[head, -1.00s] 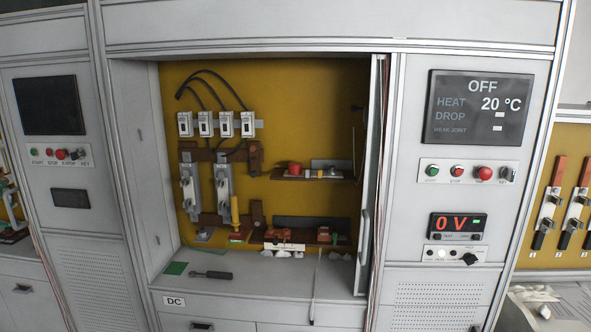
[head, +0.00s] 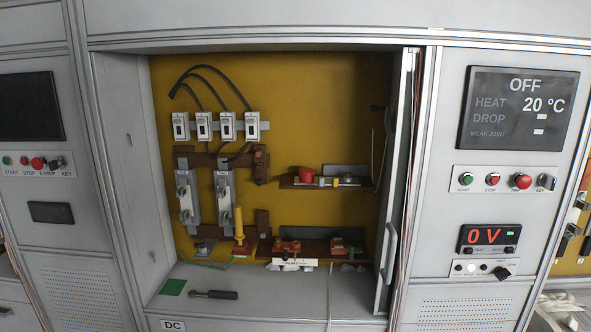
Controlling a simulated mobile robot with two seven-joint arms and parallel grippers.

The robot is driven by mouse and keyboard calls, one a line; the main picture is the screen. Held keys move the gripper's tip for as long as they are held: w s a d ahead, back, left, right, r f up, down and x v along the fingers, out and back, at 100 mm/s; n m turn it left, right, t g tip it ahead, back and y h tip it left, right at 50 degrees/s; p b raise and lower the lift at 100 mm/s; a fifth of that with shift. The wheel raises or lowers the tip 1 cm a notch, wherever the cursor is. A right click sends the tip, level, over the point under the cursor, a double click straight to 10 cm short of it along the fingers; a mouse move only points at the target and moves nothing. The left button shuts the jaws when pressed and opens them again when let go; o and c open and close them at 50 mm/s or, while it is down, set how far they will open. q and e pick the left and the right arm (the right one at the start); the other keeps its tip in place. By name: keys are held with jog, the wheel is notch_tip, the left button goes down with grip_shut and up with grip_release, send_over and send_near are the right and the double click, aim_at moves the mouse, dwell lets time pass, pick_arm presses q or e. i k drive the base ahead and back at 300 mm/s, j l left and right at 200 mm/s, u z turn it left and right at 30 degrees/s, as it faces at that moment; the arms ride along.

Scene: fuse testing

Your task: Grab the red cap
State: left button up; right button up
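The red cap (head: 305,173) sits on the upper brown shelf (head: 350,184) inside the open cabinet, toward the shelf's left side. It looks like a short red cylinder. Small metallic and yellow parts lie to its right on the same shelf. Neither of my grippers shows in the head view.
A lower shelf (head: 262,248) holds red parts, and a yellow upright handle (head: 239,222) stands left of them. A dark-handled tool (head: 222,295) and a green square (head: 173,287) lie on the cabinet floor. The cabinet's sliding door (head: 399,200) stands at the opening's right edge.

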aim_at(307, 175)
jog(key=i+j, duration=0.35)
jog(key=j, duration=0.15)
jog(key=i+j, duration=0.35)
jog(key=j, duration=0.15)
jog(key=i+j, duration=0.15)
jog(key=j, duration=0.2)
jog(key=i+j, duration=0.15)
jog(key=j, duration=0.2)
jog(key=i+j+z, duration=0.1)
jog(key=j, duration=0.3)
jog(key=i+l, duration=0.05)
